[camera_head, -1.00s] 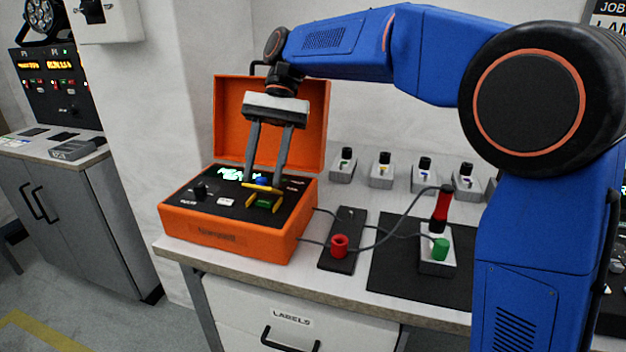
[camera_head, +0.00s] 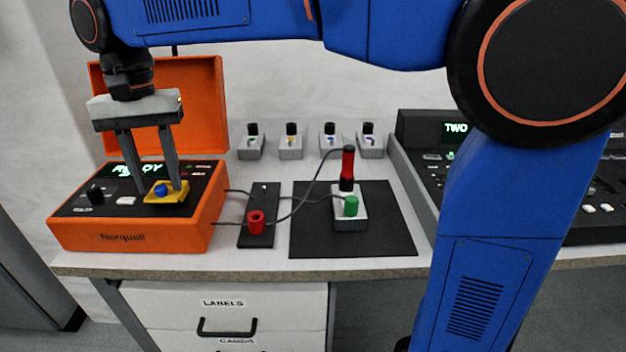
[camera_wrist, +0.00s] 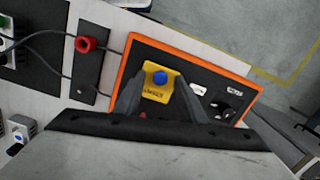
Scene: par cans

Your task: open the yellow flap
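The yellow flap (camera_head: 172,197) is on the top panel of the orange box (camera_head: 130,237), towards its right side, with a round blue part (camera_head: 160,189) at it. In the wrist view the yellow flap (camera_wrist: 155,97) shows its lettered face, with the blue part (camera_wrist: 160,77) on it. My gripper (camera_head: 161,184) points down over it from behind, fingers spread apart. In the wrist view my gripper (camera_wrist: 158,82) has one finger on each side of the flap. Nothing is clamped. Whether a fingertip touches the flap, and its exact tilt, I cannot tell.
The orange lid (camera_head: 205,100) stands open behind my gripper. A black knob (camera_head: 95,193) and a white button (camera_head: 125,200) are on the panel. Several small grey blocks stand behind.

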